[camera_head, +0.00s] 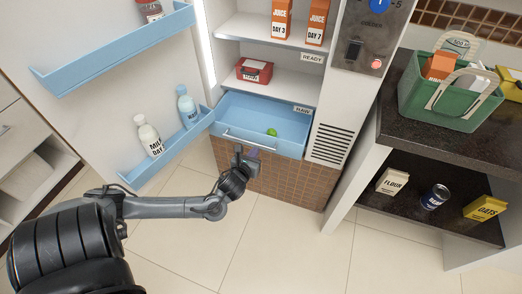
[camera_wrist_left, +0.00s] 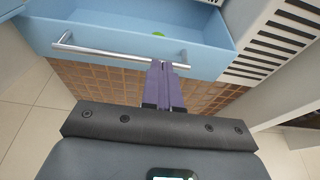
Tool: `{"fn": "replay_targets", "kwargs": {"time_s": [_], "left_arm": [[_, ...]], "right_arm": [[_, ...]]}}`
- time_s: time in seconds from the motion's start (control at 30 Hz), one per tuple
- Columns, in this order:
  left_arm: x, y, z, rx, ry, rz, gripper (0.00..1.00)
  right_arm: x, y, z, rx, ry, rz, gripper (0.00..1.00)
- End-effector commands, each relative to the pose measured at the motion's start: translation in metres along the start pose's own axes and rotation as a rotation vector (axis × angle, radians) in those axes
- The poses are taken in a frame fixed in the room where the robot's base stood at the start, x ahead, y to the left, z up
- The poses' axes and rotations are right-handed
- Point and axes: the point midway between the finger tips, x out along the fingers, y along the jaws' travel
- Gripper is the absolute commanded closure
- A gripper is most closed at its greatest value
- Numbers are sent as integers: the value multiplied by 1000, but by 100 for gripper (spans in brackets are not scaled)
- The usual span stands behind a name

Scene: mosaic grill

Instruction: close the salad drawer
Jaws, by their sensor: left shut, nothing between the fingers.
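The blue salad drawer (camera_head: 290,143) is pulled out at the bottom of the fridge, with a round green item (camera_head: 272,132) inside. Its silver bar handle (camera_head: 249,141) runs along the front; the drawer front (camera_wrist_left: 100,45) and handle (camera_wrist_left: 120,55) also show in the left wrist view. My left gripper (camera_head: 246,153) is shut and empty in front of the drawer. In the left wrist view its purple fingertips (camera_wrist_left: 158,66) are close to the handle's right part; whether they touch it I cannot tell. My right gripper is not in view.
The open fridge door (camera_head: 110,100) with bottles in its blue bin (camera_head: 185,136) stands left of the drawer. A dark counter (camera_head: 440,125) with a green basket (camera_head: 440,103) stands at right. The tiled floor in front (camera_head: 290,235) is clear.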

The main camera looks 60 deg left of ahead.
Motion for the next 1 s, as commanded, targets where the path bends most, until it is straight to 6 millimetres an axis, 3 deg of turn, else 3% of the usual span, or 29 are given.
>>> {"fn": "replay_targets", "kwargs": {"time_s": [0.17,0.6,0.8,1.0], "left_arm": [[15,0,-4,-2,-4,1,100],[80,0,-5,-3,-2,2,100],[96,0,-3,-3,-2,1,100],[100,0,-2,-2,0,0,100]], "right_arm": [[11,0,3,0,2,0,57],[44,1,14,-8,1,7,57],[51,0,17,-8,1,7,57],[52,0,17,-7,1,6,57]]}}
